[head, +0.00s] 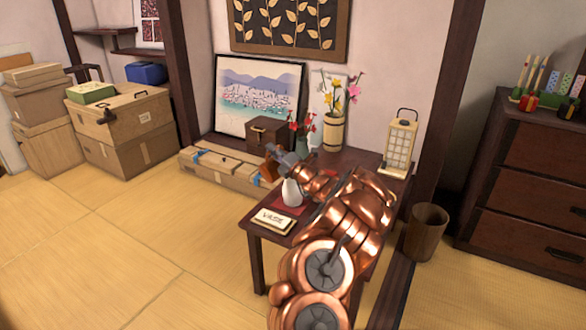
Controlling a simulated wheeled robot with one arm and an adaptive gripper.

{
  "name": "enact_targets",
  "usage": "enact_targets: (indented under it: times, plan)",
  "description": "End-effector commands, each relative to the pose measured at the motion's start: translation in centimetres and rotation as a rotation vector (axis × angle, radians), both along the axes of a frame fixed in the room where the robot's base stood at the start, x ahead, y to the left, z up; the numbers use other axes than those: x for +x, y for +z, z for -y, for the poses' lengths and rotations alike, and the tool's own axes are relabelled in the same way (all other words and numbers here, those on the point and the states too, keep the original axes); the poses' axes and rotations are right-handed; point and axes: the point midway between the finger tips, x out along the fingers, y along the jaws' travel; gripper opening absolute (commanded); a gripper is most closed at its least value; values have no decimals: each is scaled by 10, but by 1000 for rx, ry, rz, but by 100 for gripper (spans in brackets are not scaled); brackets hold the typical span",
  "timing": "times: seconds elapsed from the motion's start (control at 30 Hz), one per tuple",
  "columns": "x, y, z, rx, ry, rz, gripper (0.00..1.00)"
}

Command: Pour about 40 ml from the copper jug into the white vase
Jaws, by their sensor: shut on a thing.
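The white vase (292,192) stands upright on a red cloth (291,207) on the low dark table (258,230). My gripper (277,156) is above and slightly left of the vase, at the end of my copper-coloured arm. It is shut on the copper jug (269,169), a small orange-brown shape at the fingertips. The jug looks tilted, but its spout and any liquid are too small to make out. A sign (272,220) reading "VASE" lies in front of the vase. My arm hides much of the table's right side.
Behind stand a dark wooden box (267,136), red flowers (302,128), a wooden flower pot (333,132) and a lantern (401,142). Cardboard boxes (215,169) lie left of the table. A bin (426,232) stands right. The tatami floor (130,240) at front left is clear.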

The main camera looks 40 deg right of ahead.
Motion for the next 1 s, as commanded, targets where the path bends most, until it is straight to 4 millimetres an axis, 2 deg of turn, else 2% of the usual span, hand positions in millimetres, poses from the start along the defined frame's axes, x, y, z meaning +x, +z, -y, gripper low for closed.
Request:
enact_targets:
  times: [0.4,1.0]
  plan:
    - [-1,10,12,84,1,7,0]
    - [0,10,11,115,0,8,0]
